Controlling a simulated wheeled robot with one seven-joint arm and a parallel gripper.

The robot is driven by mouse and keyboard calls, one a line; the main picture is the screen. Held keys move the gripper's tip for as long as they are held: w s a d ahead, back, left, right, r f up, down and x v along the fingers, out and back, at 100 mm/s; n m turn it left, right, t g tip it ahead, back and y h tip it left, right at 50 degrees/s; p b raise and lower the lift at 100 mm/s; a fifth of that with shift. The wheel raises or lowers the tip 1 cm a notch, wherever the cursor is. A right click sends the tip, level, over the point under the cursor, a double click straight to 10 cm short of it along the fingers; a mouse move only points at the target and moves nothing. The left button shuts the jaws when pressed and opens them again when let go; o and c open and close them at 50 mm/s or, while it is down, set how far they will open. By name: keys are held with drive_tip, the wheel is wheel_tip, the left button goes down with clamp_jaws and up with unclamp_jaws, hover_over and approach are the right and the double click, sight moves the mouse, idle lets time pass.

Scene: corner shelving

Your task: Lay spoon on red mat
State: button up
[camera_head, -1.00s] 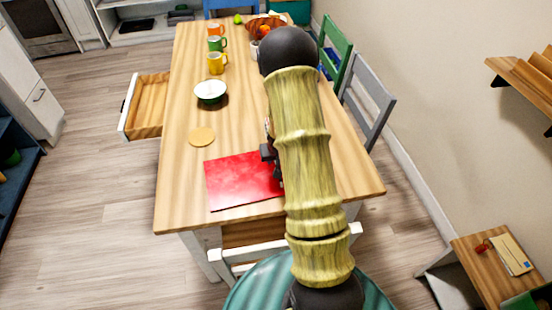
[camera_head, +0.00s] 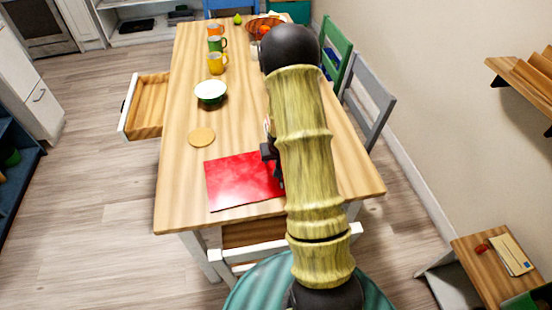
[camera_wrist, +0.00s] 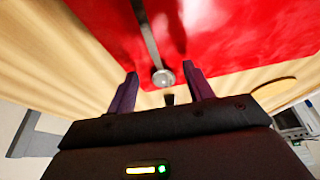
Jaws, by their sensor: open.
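The red mat (camera_head: 238,182) lies flat near the table's front edge; it fills much of the wrist view (camera_wrist: 240,35). A thin metal spoon (camera_wrist: 149,32) shows over the mat in the wrist view, its round end near the mat's edge and its handle running up out of the frame. My gripper (camera_wrist: 163,74) is open, with one finger on each side of the spoon's round end and visible gaps between. In the head view my arm hides the spoon and most of the gripper, which is at the mat's right side.
A tan round coaster (camera_head: 201,137) lies just beyond the mat. A green-and-white bowl (camera_head: 211,92) and several mugs (camera_head: 217,63) stand farther back. A wooden drawer (camera_head: 148,105) is open at the left. A grey chair (camera_head: 368,115) stands at the table's right.

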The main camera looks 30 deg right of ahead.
drive_tip(key=v, duration=1.1)
drive_tip(key=shift+p, duration=0.3)
drive_tip(key=shift+s, duration=0.1)
drive_tip(key=s+a+r+n, duration=0.1)
drive_tip(key=s+a+r, duration=0.3)
drive_tip(key=s+a, duration=0.3)
drive_tip(key=s+a+r+n+g+y, duration=0.1)
drive_tip(key=s+a+r+n, duration=0.1)
drive_tip(key=s+a+r, duration=0.2)
drive_tip(key=s+a, duration=0.3)
drive_tip(key=shift+s+r+g, duration=0.2)
drive_tip(key=shift+r+g, duration=0.1)
drive_tip(key=shift+r, duration=0.1)
drive_tip(key=shift+a+r, duration=0.1)
drive_tip(key=w+p+v, duration=0.1)
drive_tip(key=p+v, duration=0.5)
drive_tip(key=shift+w+r+p, duration=0.25)
drive_tip(key=shift+r+p, duration=0.1)
drive_tip(key=shift+p, duration=0.05)
